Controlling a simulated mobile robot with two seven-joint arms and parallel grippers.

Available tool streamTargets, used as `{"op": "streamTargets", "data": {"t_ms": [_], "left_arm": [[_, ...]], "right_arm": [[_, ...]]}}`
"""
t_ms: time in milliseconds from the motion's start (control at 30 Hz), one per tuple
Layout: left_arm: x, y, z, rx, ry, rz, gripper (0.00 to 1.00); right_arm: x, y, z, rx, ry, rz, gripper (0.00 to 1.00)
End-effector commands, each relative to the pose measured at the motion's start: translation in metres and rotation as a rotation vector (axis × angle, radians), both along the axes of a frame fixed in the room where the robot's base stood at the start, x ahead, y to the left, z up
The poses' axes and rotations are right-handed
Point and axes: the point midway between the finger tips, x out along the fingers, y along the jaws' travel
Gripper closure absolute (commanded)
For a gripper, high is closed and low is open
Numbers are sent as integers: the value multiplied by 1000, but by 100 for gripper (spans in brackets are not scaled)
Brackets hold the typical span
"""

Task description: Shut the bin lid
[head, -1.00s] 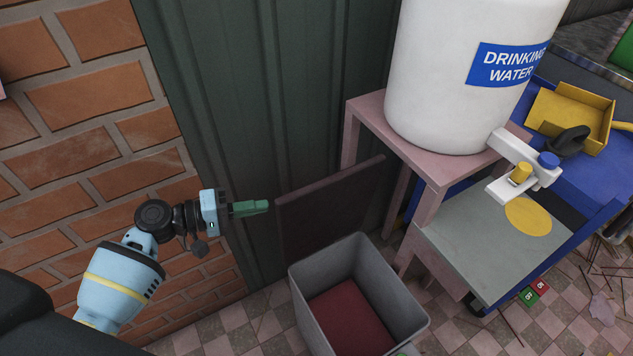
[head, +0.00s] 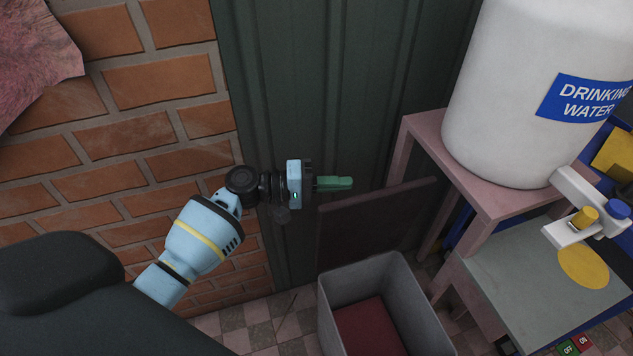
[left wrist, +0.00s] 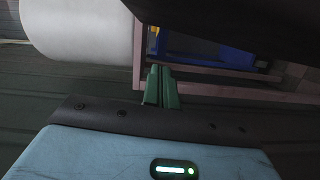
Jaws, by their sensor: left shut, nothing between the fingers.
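The grey bin (head: 398,285) stands on the floor with its mouth open, and something dark red shows inside it. Its dark brown lid (head: 375,225) stands up, tilted open at the bin's back edge, against the side of the green wall. My left gripper (head: 350,183) has green fingers, shut and empty, at the upper left corner of the lid. Whether the fingertips touch the lid or lie behind it I cannot tell. In the left wrist view the shut green fingers (left wrist: 162,88) show below a dark slab that is probably the lid. My right gripper is not in view.
A pink stand (head: 470,190) with a white drinking water barrel (head: 510,100) is close to the right of the bin. A tap (head: 585,215) sticks out over a grey shelf (head: 525,290). A brick wall (head: 150,130) and green panel wall (head: 310,90) close off the back.

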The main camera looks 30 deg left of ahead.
Motion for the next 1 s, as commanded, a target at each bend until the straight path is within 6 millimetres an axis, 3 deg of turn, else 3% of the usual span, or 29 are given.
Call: {"op": "streamTargets", "data": {"t_ms": [100, 400, 1000], "left_arm": [[10, -17, 1, -2, -1, 0, 100], [-15, -40, -3, 0, 0, 0, 100], [-21, -46, -5, 8, -8, -1, 100]], "right_arm": [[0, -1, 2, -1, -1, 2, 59], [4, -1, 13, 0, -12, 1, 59], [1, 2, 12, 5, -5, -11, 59]]}}
